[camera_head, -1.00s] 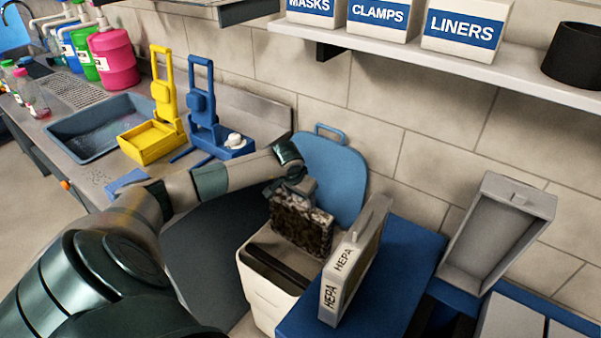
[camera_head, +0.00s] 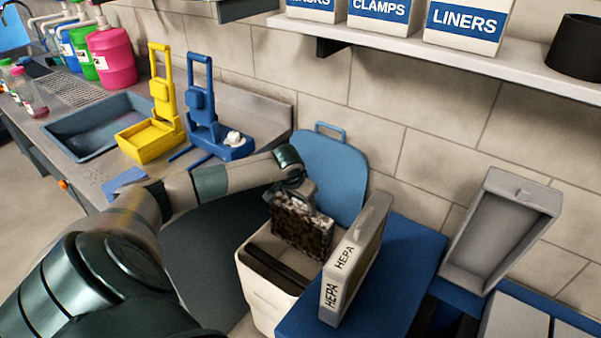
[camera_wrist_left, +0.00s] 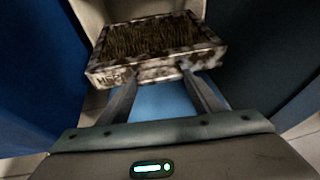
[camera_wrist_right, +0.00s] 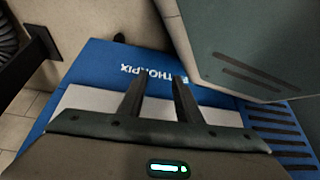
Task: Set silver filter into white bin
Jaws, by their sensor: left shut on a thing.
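The silver filter (camera_head: 300,228) is a flat box, mottled brown and grey with dirt, with a dark pleated face. It hangs tilted over the mouth of the white bin (camera_head: 262,297). My left gripper (camera_head: 296,190) is shut on its upper edge. The left wrist view shows the filter (camera_wrist_left: 155,42) at the fingertips, lettering on its edge, with the bin wall beyond. The bin's blue lid (camera_head: 335,165) stands raised behind. A dark bar shows inside the bin. My right gripper (camera_wrist_right: 158,80) is open and empty in its wrist view, over a blue surface.
A clean filter labelled HEPA (camera_head: 355,262) stands upright on a blue surface (camera_head: 410,262), close right of the bin. An open grey housing (camera_head: 500,232) leans farther right. A shelf (camera_head: 400,60) with labelled boxes is above. A sink counter lies left.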

